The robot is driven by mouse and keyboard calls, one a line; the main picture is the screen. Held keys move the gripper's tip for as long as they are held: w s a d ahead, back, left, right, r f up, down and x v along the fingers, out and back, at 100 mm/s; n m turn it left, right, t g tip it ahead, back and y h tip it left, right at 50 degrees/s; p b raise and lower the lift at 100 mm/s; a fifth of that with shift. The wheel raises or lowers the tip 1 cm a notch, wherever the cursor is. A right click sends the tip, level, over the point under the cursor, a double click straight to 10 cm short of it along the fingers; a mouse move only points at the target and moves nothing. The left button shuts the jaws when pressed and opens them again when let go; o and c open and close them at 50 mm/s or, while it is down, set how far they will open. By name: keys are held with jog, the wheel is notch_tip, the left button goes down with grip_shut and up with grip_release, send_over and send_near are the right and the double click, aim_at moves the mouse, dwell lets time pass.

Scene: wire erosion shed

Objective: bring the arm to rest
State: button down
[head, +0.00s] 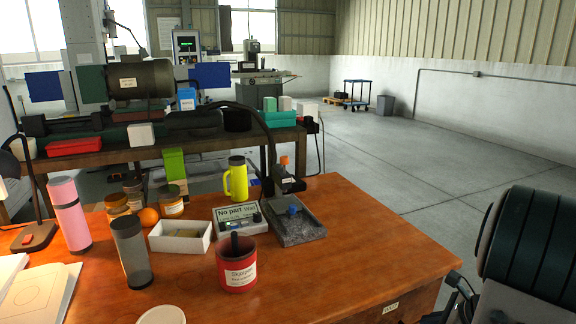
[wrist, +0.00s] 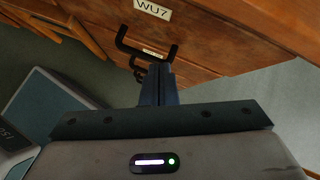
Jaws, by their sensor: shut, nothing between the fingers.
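My gripper (wrist: 158,72) shows in the wrist view with its two dark fingers together and nothing between them. It points toward the wooden front of the bench, where a black handle (wrist: 146,50) and a label reading WU7 (wrist: 153,9) are seen. The fingertips overlap the lower part of the handle in the picture; I cannot tell whether they touch it. In the head view a dark, rounded part of my arm (head: 530,250) fills the lower right, beside the bench. My gripper is not visible there.
The orange wooden bench (head: 345,270) carries a red pot (head: 237,272), a white box (head: 180,243), a grey tumbler (head: 131,255), a pink bottle (head: 70,215), a yellow flask (head: 236,180) and a grey stone block (head: 293,226).

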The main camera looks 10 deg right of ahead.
jog(key=s+a+r+n+g+h+p, duration=0.1)
jog(key=s+a+r+n+p, duration=0.2)
jog(key=a+r+n+p, duration=0.3)
jog(key=s+a+r+n+g+h+p, duration=0.1)
jog(key=s+a+r+n+p, duration=0.3)
jog(key=a+r+n, duration=0.7)
jog(key=s+a+r+n+g+h+p, duration=0.1)
jog(key=s+a+r+n+g+p, duration=0.1)
jog(key=a+r+n+p, duration=0.7)
jog(key=shift+s+r+n+h, duration=0.4)
jog(key=shift+s+r+n, duration=0.45)
jog(key=shift+r, duration=1.85)
